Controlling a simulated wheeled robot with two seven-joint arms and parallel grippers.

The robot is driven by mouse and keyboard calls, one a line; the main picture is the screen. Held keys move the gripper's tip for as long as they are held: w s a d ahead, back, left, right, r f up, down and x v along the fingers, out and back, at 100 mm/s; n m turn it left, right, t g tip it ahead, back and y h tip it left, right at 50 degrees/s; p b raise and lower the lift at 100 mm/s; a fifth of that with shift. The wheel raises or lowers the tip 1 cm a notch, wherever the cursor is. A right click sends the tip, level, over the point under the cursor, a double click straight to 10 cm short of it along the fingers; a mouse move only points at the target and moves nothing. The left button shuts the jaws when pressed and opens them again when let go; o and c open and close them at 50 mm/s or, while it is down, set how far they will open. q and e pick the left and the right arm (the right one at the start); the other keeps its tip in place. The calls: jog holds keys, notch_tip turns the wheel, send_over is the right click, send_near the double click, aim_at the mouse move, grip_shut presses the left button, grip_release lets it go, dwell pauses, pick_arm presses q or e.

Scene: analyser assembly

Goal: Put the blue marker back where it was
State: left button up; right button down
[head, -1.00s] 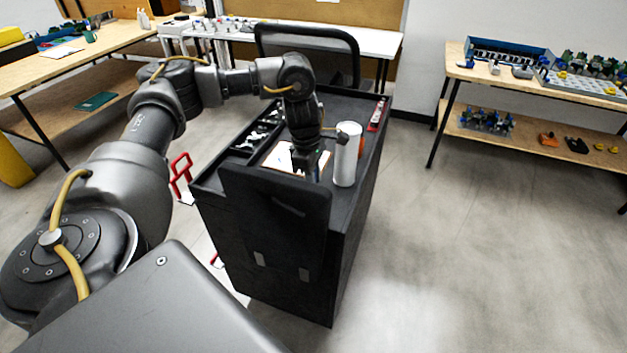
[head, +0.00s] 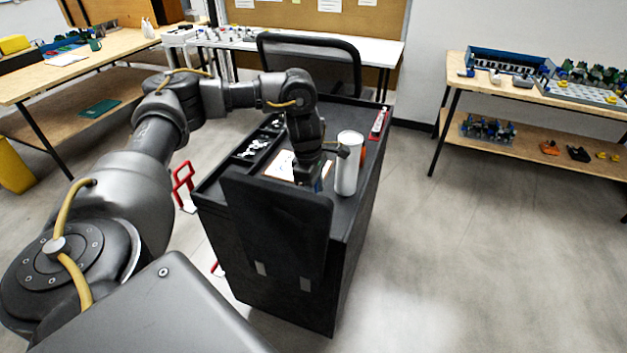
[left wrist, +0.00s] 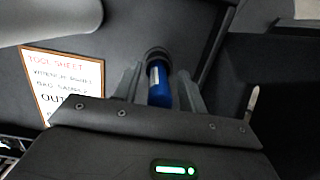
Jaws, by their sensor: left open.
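The blue marker (left wrist: 158,84) shows in the left wrist view between the two fingers of my left gripper (left wrist: 160,88). Its far end meets a dark round ring (left wrist: 157,53); I cannot tell whether it sits inside it. The fingers are open, one on each side of the marker. In the head view my left gripper (head: 308,178) is low over the black cart (head: 350,206), left of the white cylinder (head: 348,163). A small bit of blue shows by the fingertips there. My right gripper is in neither view.
A tool sheet (left wrist: 62,75) on a board lies beside the gripper. The white cylinder stands close on the right in the head view. A dark upright panel (head: 275,215) partly hides the near cart top. A black tray (head: 258,148) holds small pale parts.

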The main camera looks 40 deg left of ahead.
pick_arm(q)
jog(key=shift+a+r, duration=0.1)
jog(key=shift+r, duration=0.4)
notch_tip(320, 180, up, 11)
jog(key=a+p, duration=0.1)
jog(key=shift+s+a+p, duration=0.3)
jog(key=shift+p, duration=0.1)
